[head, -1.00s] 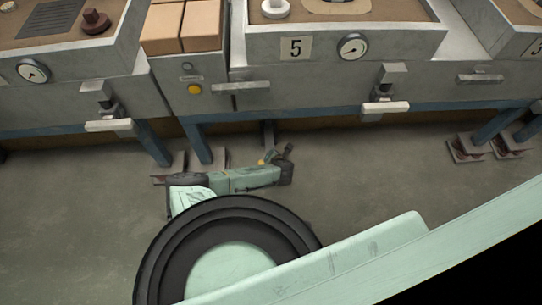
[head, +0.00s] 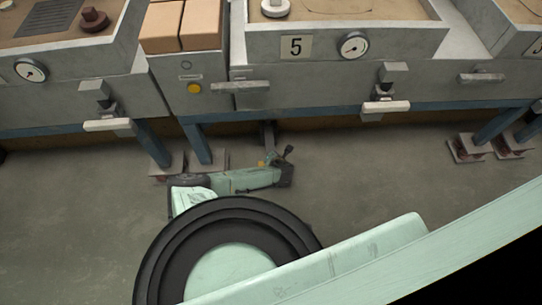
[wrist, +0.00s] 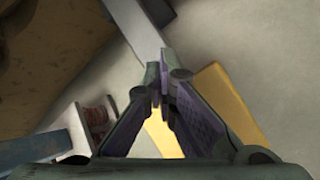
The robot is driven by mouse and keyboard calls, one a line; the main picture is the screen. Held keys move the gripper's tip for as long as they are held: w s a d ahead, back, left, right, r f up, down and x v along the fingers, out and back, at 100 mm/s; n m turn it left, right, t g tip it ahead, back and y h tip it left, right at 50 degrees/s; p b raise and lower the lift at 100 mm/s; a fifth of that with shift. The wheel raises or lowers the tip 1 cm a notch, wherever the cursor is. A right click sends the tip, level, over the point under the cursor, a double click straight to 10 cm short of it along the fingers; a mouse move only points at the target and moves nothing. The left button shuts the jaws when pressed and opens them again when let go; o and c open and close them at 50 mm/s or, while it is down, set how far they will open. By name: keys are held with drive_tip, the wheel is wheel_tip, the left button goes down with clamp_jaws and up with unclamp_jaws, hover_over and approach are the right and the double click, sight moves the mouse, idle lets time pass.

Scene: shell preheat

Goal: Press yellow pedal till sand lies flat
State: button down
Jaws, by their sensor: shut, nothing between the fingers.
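The yellow pedal (wrist: 232,105) shows in the wrist view as a flat yellow bar on the floor, partly hidden by my fingers. A small yellow bit of it (head: 262,164) shows in the head view beside my arm. My gripper (wrist: 164,78) is shut and empty, low near the floor, over the pedal; whether it touches is unclear. In the head view my gripper (head: 286,153) is under the front of station 5. The sand (head: 350,18) in the station 5 box looks level, with only a thin curved line on it; its far part is cut off.
Station 5 (head: 296,46) has a gauge (head: 354,46) and protruding handles (head: 385,108). A yellow button (head: 194,88) is on the cabinet to its left. Blue legs (head: 196,145) stand on footplates near my arm. The floor at right centre is clear.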

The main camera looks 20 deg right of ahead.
drive_tip(key=shift+s+f+b, duration=0.15)
drive_tip(key=shift+f+b, duration=0.15)
drive_tip(key=shift+f, duration=0.3)
drive_tip(key=shift+r, duration=0.15)
idle(0.4)
drive_tip(key=shift+w+r+p, duration=0.2)
drive_tip(key=shift+r+p, duration=2.55)
drive_tip(key=shift+p, duration=0.35)
drive_tip(key=shift+r, duration=0.1)
wheel_tip(320, 180, up, 5)
drive_tip(key=p, duration=0.5)
drive_tip(key=shift+w, duration=0.15)
